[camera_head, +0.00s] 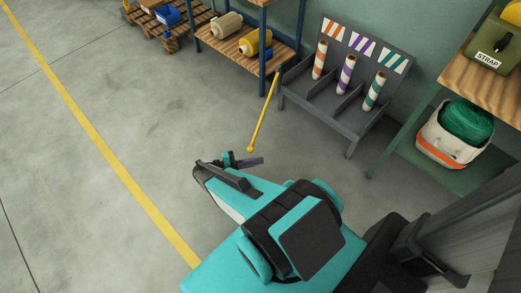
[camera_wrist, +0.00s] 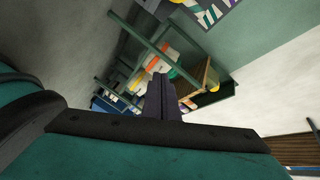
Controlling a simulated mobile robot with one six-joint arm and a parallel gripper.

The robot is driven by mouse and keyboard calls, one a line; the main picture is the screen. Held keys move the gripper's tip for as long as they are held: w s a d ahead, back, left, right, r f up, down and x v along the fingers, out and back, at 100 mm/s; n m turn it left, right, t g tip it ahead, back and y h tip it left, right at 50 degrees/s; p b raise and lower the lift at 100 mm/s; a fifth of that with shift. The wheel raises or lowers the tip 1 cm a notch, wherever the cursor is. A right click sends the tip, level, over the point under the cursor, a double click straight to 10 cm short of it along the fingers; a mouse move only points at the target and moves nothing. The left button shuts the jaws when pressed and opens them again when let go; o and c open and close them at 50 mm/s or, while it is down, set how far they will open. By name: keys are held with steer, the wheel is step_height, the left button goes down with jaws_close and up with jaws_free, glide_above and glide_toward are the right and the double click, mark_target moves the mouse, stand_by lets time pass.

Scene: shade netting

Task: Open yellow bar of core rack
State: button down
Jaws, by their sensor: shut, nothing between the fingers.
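The grey core rack (camera_head: 309,105) stands against the green wall in the head view. It holds three cores with orange, purple and teal stripes, in separate bays. The yellow bar (camera_head: 263,112) meets the rack's left end and sticks out over the floor towards me, clear of the rack's front. A round yellow knob is at its near end. My gripper (camera_head: 260,161) is shut and empty, just below that knob in the picture, with a small gap showing. In the wrist view my dark fingers (camera_wrist: 158,80) are together; the yellow bar does not show there.
A wooden shelf with rolls (camera_head: 228,38) stands left of the rack, and a pallet (camera_head: 170,33) beyond it. A green-framed bench (camera_head: 419,145) with a white basket (camera_head: 446,146) is at right. The floor to the left is clear.

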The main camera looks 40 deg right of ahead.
steer(key=w+a+r+n+t+y, duration=0.1)
steer(key=w+a+n+t+y, duration=0.15)
steer(key=w+n+t, duration=1.25)
steer(key=w+a+f+n+t+y, duration=0.2)
steer(key=w+a+n+y, duration=0.25)
steer(key=a, duration=0.45)
steer(key=w+a+f+n+t+y, duration=0.25)
steer(key=w+a+y, duration=0.25)
steer(key=a, duration=0.4)
steer(key=s+a+f+n+g+y, duration=0.25)
steer(key=s+a+n+g, duration=0.2)
steer(key=s, duration=0.25)
steer(key=s+a+f+n+g+y, duration=0.2)
steer(key=s+a+n+g+y, duration=0.15)
steer(key=s+a, duration=0.3)
steer(key=s+d+r+n+g+h, duration=0.1)
steer(key=s+n+g, duration=0.1)
steer(key=s, duration=0.5)
steer(key=s+d+r+n+g+h, duration=0.1)
steer(key=s+d+r+n+g, duration=0.1)
steer(key=s, duration=0.5)
steer(key=s+d+r+n+g+h, duration=0.1)
steer(key=s+g, duration=0.3)
steer(key=s, duration=0.4)
steer(key=shift+d+r+n, duration=0.25)
steer(key=shift+d+n, duration=0.25)
steer(key=shift+d, duration=0.05)
